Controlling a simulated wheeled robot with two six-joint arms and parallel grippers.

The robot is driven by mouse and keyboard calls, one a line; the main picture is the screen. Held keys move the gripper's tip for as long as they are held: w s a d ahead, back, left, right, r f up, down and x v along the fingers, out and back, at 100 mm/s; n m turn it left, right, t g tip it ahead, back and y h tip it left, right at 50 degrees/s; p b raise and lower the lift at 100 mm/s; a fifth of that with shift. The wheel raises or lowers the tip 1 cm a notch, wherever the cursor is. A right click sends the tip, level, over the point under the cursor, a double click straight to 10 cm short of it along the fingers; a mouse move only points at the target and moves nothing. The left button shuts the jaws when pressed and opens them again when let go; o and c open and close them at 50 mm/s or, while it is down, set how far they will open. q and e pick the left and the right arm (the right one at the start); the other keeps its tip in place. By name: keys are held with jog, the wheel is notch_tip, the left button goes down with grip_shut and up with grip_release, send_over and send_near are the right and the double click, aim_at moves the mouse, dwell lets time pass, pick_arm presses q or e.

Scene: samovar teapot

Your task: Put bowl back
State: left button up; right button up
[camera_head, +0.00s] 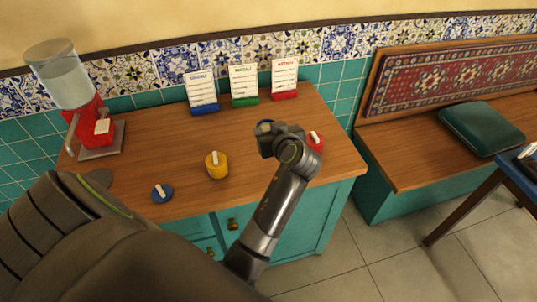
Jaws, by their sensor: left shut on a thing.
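My left gripper (270,140) is over the right part of the wooden counter (130,155), with its wrist facing the camera. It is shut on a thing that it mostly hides. My right gripper is not in view.
A red dispenser (90,125) with a clear tank stands at the counter's left. Yellow (217,166), blue (162,193) and red (316,141) round pieces with white tabs are on the counter. Blue (203,94), green (244,86) and red (284,80) cards stand along the back.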

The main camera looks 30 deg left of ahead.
pick_arm(q)
notch_tip(320, 180, down, 8)
jog(key=shift+f, duration=0.15)
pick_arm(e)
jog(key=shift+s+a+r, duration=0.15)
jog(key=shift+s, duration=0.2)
pick_arm(q)
jog(key=o, duration=1.2)
jog(key=shift+f, duration=0.1)
